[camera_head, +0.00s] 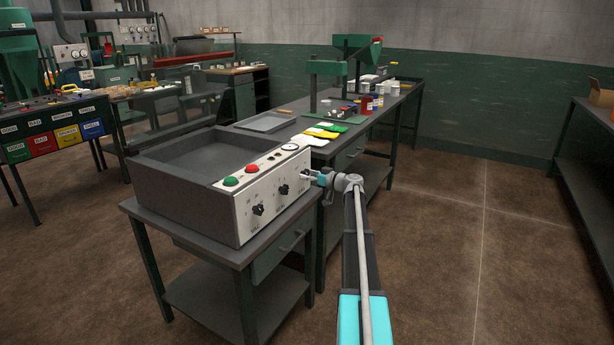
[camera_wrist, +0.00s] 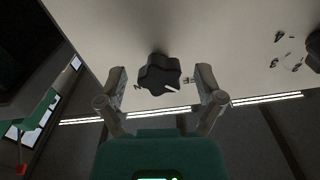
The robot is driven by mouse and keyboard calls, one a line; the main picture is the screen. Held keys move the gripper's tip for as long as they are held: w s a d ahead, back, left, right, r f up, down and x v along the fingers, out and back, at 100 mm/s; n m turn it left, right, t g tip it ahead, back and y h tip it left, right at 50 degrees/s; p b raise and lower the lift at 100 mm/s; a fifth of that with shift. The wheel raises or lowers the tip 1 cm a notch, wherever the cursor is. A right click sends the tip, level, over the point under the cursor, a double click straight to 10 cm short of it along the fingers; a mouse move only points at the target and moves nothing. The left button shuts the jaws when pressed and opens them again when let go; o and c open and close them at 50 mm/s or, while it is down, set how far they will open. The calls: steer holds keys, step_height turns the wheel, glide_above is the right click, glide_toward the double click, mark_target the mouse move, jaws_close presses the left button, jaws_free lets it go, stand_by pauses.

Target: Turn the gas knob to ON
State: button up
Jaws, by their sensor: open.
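In the wrist view a black lobed knob (camera_wrist: 158,73) sits on a pale panel, with a white pointer line on its lower right. Small marks beside it are too small to read surely. My gripper (camera_head: 310,176) is open, with one finger on each side of the knob and a visible gap on both sides. In the head view my gripper is at the right end of the white control panel (camera_head: 244,215), and it hides the knob there. Two other black knobs, a left one (camera_head: 258,210) and a middle one (camera_head: 283,190), show on this panel.
The panel also carries a green button (camera_head: 230,181), a red button (camera_head: 252,168) and a round gauge (camera_head: 290,147). The grey box stands on a small table (camera_head: 185,232). A long bench with coloured cloths (camera_head: 325,131) stands behind. Floor to the right is clear.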

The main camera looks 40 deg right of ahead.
steer(key=c, duration=1.1)
steer(key=shift+c, duration=0.2)
steer(key=shift+m, duration=0.4)
steer(key=m, duration=0.8)
steer(key=shift+m, duration=0.3)
steer(key=m, duration=0.4)
steer(key=shift+m, duration=0.3)
steer(key=shift+r+m, duration=0.1)
steer(key=shift+m, duration=1.9)
